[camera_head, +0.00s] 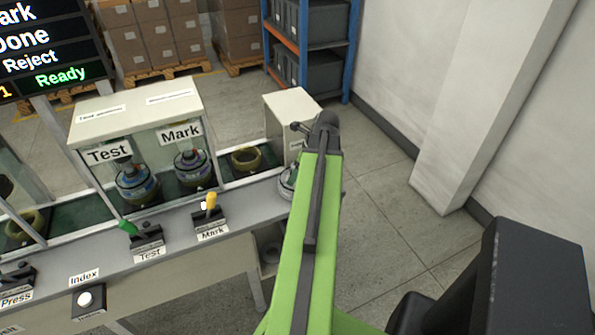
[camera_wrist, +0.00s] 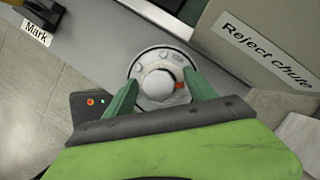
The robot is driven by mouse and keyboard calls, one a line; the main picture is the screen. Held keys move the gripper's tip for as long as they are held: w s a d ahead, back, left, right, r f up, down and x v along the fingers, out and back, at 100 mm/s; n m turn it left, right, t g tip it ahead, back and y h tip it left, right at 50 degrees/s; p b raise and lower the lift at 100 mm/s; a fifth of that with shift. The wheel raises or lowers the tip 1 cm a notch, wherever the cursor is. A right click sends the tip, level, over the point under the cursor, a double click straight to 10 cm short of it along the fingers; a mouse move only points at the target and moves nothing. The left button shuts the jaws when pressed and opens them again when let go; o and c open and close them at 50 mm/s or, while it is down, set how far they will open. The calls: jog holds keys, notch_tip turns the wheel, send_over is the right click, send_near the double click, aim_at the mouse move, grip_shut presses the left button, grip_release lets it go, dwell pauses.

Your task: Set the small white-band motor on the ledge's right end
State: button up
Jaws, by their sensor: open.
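A small round motor (camera_wrist: 163,62) stands at the right end of the grey ledge (camera_wrist: 95,45), beside the reject chute. It has a pale rim, a light round hub and a small orange-red mark. In the head view only a sliver of the motor (camera_head: 287,184) shows beside my green arm, on the ledge (camera_head: 180,228). My gripper (camera_wrist: 160,88) is over it, with one green finger on each side of the hub. The fingers are apart; whether they touch the motor I cannot tell.
The reject chute box (camera_head: 287,115) rises right behind the ledge's end; it also shows in the wrist view (camera_wrist: 265,45). The yellow Mark lever (camera_head: 211,200) and green Test lever (camera_head: 130,229) stand left along the ledge. Floor right of the bench is open.

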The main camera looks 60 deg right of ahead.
jog(key=p+v, duration=1.1)
jog(key=v, duration=0.1)
jog(key=shift+r, duration=0.1)
jog(key=w+a+f+n+g+y, duration=0.1)
jog(key=w+a+n+g, duration=0.1)
jog(key=w+a+n, duration=1.8)
jog(key=a+n, duration=0.2)
jog(key=a, duration=0.7)
jog(key=w+a+n+g+h, duration=0.1)
jog(key=w+a+n, duration=0.3)
jog(key=a, duration=0.7)
jog(key=w+a+n+g, duration=0.1)
jog(key=w+a+n, duration=0.3)
jog(key=a+n, duration=0.4)
jog(key=a+f, duration=0.1)
jog(key=a, duration=0.3)
jog(key=shift+a+h, duration=0.3)
jog(key=shift+a, duration=0.05)
